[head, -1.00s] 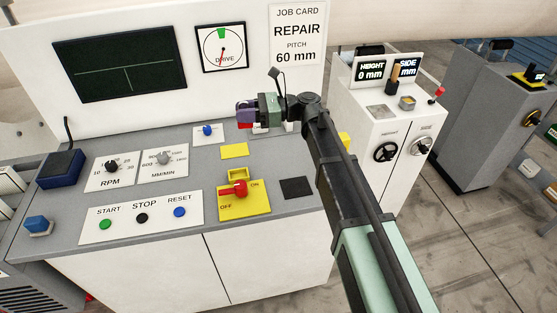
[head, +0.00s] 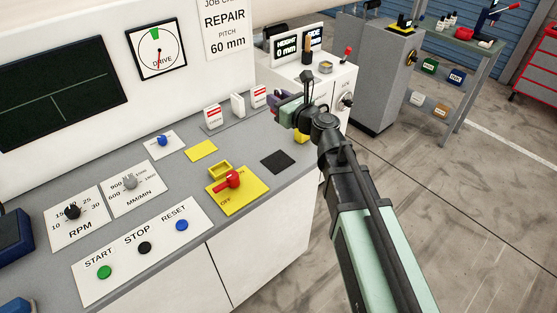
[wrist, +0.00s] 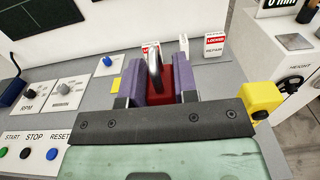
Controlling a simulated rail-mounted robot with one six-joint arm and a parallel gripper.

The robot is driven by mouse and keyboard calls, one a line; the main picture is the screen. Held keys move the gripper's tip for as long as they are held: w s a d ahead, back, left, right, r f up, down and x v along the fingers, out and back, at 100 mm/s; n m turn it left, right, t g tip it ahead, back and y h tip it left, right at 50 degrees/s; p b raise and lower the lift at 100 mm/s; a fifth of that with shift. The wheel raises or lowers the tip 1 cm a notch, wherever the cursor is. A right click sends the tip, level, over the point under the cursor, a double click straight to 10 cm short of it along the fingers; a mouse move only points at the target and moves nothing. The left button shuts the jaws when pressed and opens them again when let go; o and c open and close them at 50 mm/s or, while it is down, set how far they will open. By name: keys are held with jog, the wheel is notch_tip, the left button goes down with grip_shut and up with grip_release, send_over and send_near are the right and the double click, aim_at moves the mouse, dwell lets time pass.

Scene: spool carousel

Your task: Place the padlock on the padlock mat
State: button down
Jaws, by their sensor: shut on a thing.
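My gripper (head: 279,102) is shut on the red padlock (wrist: 158,93), which is held above the right end of the grey console top. In the wrist view its red body sits between the purple jaw pads, with the metal shackle (wrist: 154,66) upward. The padlock is mostly hidden in the head view. Two plain squares lie on the console: a black one (head: 277,161), nearer me than the gripper, and a yellow one (head: 201,150) to the left. Neither is labelled, so I cannot tell for certain which is the padlock mat.
A yellow panel with a red ON/OFF handle (head: 232,180) lies left of the black square. Upright red-and-white tags (head: 213,117) stand behind it. A yellow block (wrist: 262,99) is at the console's right side. A white cabinet (head: 318,72) stands beyond the gripper.

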notch_tip(320, 180, down, 20)
jog(key=b, duration=1.8)
jog(key=shift+r, duration=0.55)
jog(key=shift+f, duration=0.3)
jog(key=c, duration=0.9)
grip_release()
jog(key=shift+r, duration=0.15)
